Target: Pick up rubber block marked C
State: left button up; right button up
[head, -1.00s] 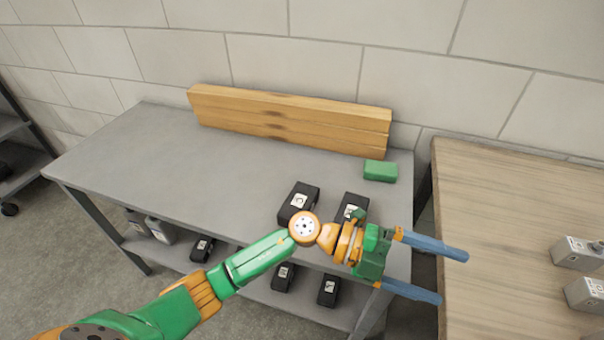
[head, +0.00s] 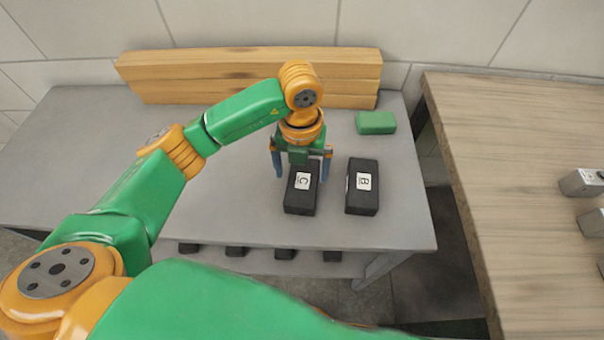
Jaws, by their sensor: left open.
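The black rubber block marked C (head: 301,196) lies on the grey table, its white label facing up. My left gripper (head: 301,172) points down over the block's far part, with one blue finger on each side of it. The fingers are open, and I cannot tell whether they touch the block. A second black block, marked B (head: 362,188), lies just to the right, with a narrow gap between the two. My right gripper is not in view.
A green block (head: 376,122) lies at the table's back right. Stacked wooden planks (head: 140,80) stand along the back of the grey table (head: 400,215). More black blocks (head: 236,251) sit on the shelf below. A wooden table (head: 500,150) with grey metal parts stands to the right.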

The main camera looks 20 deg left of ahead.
aim_at(303, 181)
pick_arm(q)
jog(key=f, duration=0.2)
jog(key=f+p, duration=0.1)
jog(key=f, duration=0.3)
jog(key=shift+w+f+p, duration=0.2)
jog(key=shift+w+p, duration=0.15)
jog(key=shift+w+f, duration=0.1)
jog(key=shift+f, duration=0.15)
grip_shut()
